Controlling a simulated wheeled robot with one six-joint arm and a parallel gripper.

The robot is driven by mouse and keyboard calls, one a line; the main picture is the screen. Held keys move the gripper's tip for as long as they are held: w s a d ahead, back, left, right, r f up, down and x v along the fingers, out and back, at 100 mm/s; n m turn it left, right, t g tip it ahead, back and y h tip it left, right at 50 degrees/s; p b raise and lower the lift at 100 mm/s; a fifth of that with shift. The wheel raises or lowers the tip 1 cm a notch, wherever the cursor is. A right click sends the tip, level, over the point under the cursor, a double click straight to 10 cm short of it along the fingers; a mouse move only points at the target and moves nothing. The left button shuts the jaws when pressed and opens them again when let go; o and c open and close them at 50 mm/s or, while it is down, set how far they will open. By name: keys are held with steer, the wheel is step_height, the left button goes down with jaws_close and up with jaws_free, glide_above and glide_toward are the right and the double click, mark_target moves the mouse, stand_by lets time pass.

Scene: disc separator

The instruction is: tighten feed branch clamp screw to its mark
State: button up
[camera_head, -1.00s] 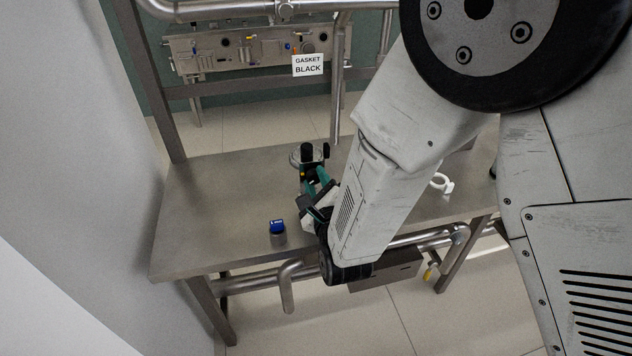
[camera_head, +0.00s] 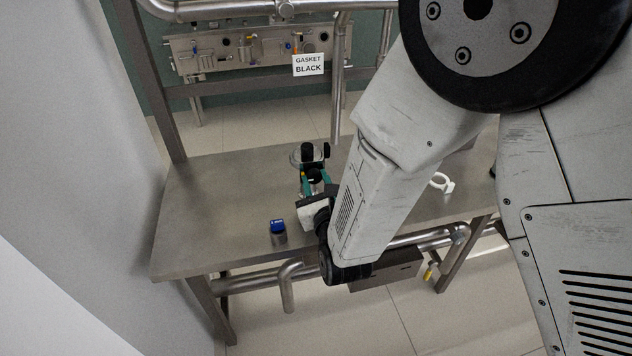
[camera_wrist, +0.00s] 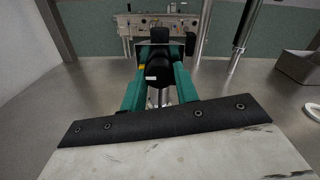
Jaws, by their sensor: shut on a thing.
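The feed branch assembly (camera_head: 296,157) is a steel ring-shaped fitting with black knobs, standing on the steel bench. One black knob (camera_head: 307,149) stands upright on it, and another (camera_head: 326,150) sits to its right; this one also shows in the wrist view (camera_wrist: 190,43). My gripper (camera_head: 313,175), with teal fingers, reaches the near side of the fitting. In the wrist view my gripper (camera_wrist: 159,58) is shut on a dark round clamp screw knob (camera_wrist: 157,68) with a small white mark. The fingers hide much of the screw, and I cannot make out its target mark.
A blue-topped small part (camera_head: 278,226) stands on the bench (camera_head: 210,210) left of my gripper. A white ring (camera_head: 441,183) lies to the right. A sign reading GASKET BLACK (camera_head: 308,65) hangs behind, near a tool panel (camera_head: 220,50). The bench's left side is clear.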

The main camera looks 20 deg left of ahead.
steer(key=shift+s+f, duration=0.1)
steer(key=shift+f, duration=0.1)
steer(key=o, duration=1)
steer(key=shift+r, duration=0.1)
steer(key=v, duration=0.7)
steer(key=shift+s+d, duration=0.2)
steer(key=shift+s, duration=0.15)
